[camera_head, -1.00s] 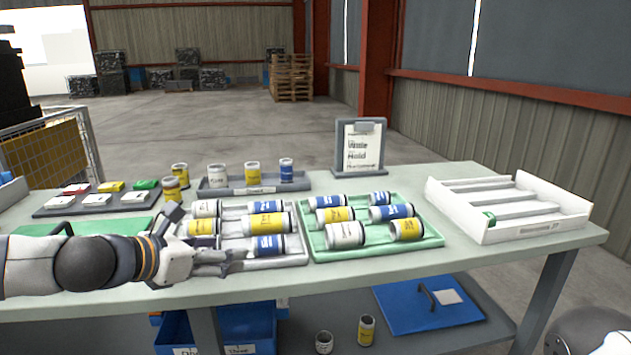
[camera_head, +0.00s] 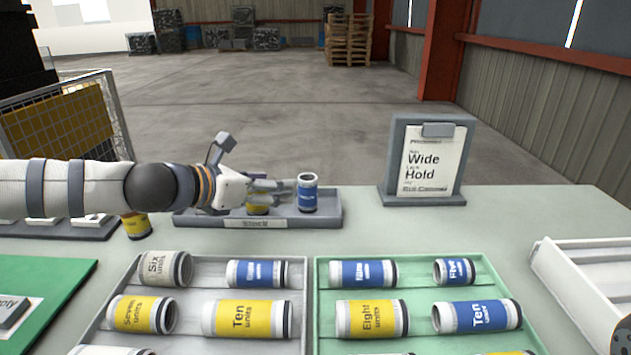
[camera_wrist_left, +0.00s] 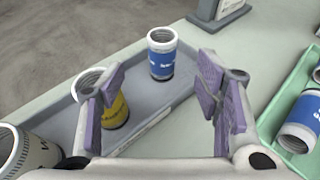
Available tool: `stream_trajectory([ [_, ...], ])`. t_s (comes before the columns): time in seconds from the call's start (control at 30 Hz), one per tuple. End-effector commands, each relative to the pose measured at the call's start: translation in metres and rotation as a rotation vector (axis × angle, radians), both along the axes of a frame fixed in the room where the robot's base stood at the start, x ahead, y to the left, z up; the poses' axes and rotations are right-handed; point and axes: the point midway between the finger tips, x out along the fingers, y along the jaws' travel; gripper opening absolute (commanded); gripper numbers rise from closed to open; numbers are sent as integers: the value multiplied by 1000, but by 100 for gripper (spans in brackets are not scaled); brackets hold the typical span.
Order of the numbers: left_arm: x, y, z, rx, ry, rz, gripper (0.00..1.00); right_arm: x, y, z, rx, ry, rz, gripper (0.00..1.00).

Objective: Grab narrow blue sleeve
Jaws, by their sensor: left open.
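A narrow blue sleeve (camera_head: 307,196) with white ends stands upright at the right part of the grey tray (camera_head: 330,212). My left gripper (camera_head: 285,188) is open and empty, just left of this sleeve. In the left wrist view the blue sleeve (camera_wrist_left: 161,58) stands beyond the gap between the open fingers (camera_wrist_left: 167,92), apart from both. A yellow sleeve (camera_head: 257,209) stands in the same tray, partly hidden by the gripper. In the left wrist view the yellow sleeve (camera_wrist_left: 116,110) is close by the left finger. My right gripper is not in view.
A light grey tray (camera_head: 309,300) and a green tray (camera_head: 322,345) in front hold several lying sleeves, some blue. A sign (camera_head: 430,160) stands at the back right, a white divided box (camera_head: 560,290) at the right edge. Another yellow sleeve (camera_head: 137,226) stands left of the grey tray.

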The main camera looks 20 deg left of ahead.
Motion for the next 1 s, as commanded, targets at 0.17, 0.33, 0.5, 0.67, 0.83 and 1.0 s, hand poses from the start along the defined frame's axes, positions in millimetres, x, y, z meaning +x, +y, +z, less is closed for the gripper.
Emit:
stream_trajectory([
  [0.17,32,-17,-25,3,12,-3,58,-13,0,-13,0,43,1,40],
  [0.33,51,-25,-30,1,6,-3,58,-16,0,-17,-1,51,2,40],
  [0.5,80,-39,-44,3,7,-3,58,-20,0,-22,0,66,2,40],
  [0.67,95,-45,-48,0,4,-1,58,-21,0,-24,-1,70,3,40],
  [0.83,95,-46,-46,1,3,-2,58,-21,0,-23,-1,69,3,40],
  [1.0,95,-45,-46,1,3,-2,24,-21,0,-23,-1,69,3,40],
])
